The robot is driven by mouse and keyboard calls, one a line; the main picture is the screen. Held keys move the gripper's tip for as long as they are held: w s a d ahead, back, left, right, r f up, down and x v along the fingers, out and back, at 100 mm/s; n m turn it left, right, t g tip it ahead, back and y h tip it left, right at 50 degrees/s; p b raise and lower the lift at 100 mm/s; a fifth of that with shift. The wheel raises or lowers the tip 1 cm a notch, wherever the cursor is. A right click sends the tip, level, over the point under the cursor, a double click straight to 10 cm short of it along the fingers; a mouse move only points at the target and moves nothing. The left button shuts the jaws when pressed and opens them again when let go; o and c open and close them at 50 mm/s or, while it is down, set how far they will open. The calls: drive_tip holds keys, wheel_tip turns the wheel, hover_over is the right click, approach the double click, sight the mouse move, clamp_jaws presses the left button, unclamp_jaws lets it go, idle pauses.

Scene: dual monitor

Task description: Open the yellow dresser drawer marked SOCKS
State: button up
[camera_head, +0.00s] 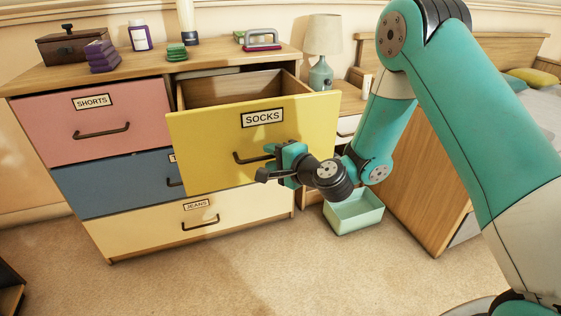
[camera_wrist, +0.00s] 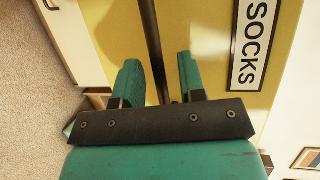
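The yellow SOCKS drawer (camera_head: 215,140) is pulled well out of the dresser's top right, and its wooden inside shows behind the front. Its dark bar handle (camera_head: 245,158) sits below the SOCKS label (camera_head: 262,118). My gripper (camera_head: 270,167) is at the right part of the handle, close to the drawer front. In the wrist view the handle (camera_wrist: 152,40) runs between the two teal fingers of my gripper (camera_wrist: 160,80). The fingers are apart, with a visible gap on both sides of the bar. The handle's lower end is hidden behind my gripper.
The pink SHORTS drawer (camera_head: 92,122), blue drawer (camera_head: 110,187) and cream JEANS drawer (camera_head: 150,225) are shut. Several small items stand on the dresser top (camera_head: 140,66). A mint bin (camera_head: 354,213) sits on the floor at right, near the bed. The carpet (camera_head: 200,275) in front is clear.

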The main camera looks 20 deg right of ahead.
drive_tip(key=b+v, duration=0.3)
drive_tip(key=v, duration=0.3)
drive_tip(key=shift+s+r, duration=0.1)
drive_tip(key=shift+s, duration=0.1)
drive_tip(key=s+a+r+n+g+y, duration=0.4)
drive_tip(key=s+a+r+n+g, duration=0.2)
drive_tip(key=s+a+n+g, duration=0.55)
drive_tip(key=s+d+r+n+g+h, duration=0.1)
drive_tip(key=s+d+n+h, duration=0.35)
drive_tip(key=s, duration=0.35)
drive_tip(key=s+d+r+n+g+h, duration=0.1)
drive_tip(key=s+d+n+h, duration=0.2)
drive_tip(key=s+d+n, duration=0.35)
wheel_tip(320, 180, up, 34)
drive_tip(key=s+a+m+p, duration=0.1)
drive_tip(key=m+p, duration=0.1)
drive_tip(key=p, duration=3.2)
drive_tip(key=shift+s+a, duration=0.3)
